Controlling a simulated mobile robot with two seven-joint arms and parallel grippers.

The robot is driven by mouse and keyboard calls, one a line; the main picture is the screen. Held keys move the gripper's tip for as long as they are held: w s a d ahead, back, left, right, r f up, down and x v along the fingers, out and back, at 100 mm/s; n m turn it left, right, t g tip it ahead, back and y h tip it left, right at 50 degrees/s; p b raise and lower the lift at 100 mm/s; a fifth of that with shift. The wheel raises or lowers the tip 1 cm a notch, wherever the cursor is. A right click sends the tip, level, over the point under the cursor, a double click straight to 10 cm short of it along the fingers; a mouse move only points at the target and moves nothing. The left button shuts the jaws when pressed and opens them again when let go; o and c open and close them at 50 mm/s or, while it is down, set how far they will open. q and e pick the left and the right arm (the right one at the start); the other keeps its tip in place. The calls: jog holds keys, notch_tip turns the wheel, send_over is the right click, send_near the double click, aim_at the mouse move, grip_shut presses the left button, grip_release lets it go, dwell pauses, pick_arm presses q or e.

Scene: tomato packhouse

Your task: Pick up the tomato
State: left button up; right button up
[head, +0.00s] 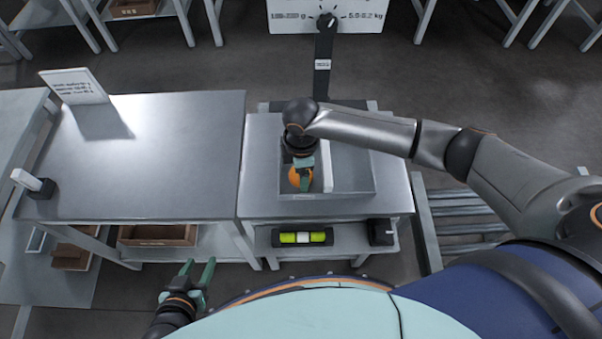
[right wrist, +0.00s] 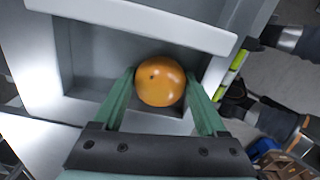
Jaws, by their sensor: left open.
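The tomato (head: 294,178), round and orange, lies in the left compartment of a grey metal tray (head: 350,205). My right gripper (head: 306,175) reaches down into that compartment over the tomato and partly hides it in the head view. In the right wrist view the tomato (right wrist: 160,82) sits between the fingertips of the right gripper (right wrist: 161,78), one finger on each side. The fingers are apart; contact with the tomato is not clear. My left gripper (head: 198,268) is open and empty, low in front of the tables.
A white divider (head: 339,165) splits the tray close beside my right gripper. A scale display (head: 330,15) stands behind it on a dark post. The metal table (head: 150,150) to the left is largely clear. A green-yellow roll (head: 302,238) lies on the shelf below.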

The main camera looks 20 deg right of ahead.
jog(key=c, duration=0.4)
jog(key=shift+r, duration=0.1)
